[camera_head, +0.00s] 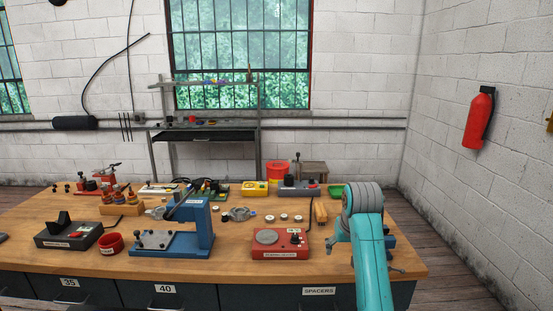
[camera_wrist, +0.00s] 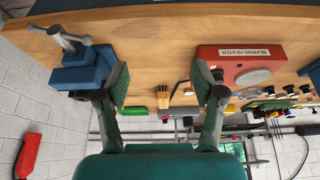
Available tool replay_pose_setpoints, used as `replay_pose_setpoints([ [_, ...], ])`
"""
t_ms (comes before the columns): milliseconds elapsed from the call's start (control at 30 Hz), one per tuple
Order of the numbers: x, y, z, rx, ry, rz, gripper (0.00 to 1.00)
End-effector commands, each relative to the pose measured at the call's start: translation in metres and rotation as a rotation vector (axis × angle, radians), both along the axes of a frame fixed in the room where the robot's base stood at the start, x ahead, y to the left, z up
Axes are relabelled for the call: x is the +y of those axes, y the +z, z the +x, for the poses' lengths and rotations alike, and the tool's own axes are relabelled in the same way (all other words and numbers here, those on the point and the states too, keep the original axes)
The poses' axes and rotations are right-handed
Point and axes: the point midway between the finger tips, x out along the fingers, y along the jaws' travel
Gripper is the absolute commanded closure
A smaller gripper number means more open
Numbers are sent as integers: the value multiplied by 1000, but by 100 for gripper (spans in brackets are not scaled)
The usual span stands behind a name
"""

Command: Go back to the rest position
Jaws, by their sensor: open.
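My gripper (camera_wrist: 162,88) shows in the wrist view with its two dark green fingers spread apart and nothing between them. The wrist picture is turned over, with the bench's front edge at the top. The wooden bench top (camera_wrist: 155,45) shows between and beyond the fingers. In the head view my teal arm rises at the bench's right front, and its grey joint hides the gripper. The red bearing heater (camera_head: 280,244) stands left of the arm; in the wrist view the heater (camera_wrist: 240,65) is just right of the right finger.
A blue vise (camera_wrist: 82,66) stands beside the left finger in the wrist view, partly behind my arm in the head view. A blue press (camera_head: 182,235), a red cup (camera_head: 110,243) and a green tray (camera_head: 336,190) stand on the bench (camera_head: 340,262). A fire extinguisher (camera_head: 479,117) hangs on the right wall.

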Motion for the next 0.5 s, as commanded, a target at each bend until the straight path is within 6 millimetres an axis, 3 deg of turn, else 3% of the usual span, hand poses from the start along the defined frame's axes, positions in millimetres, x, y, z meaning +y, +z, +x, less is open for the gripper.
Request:
replay_pose_setpoints([
  [233, 0, -30, -5, -21, 0, 0, 32],
  [500, 0, -81, -19, -64, 0, 0, 32],
])
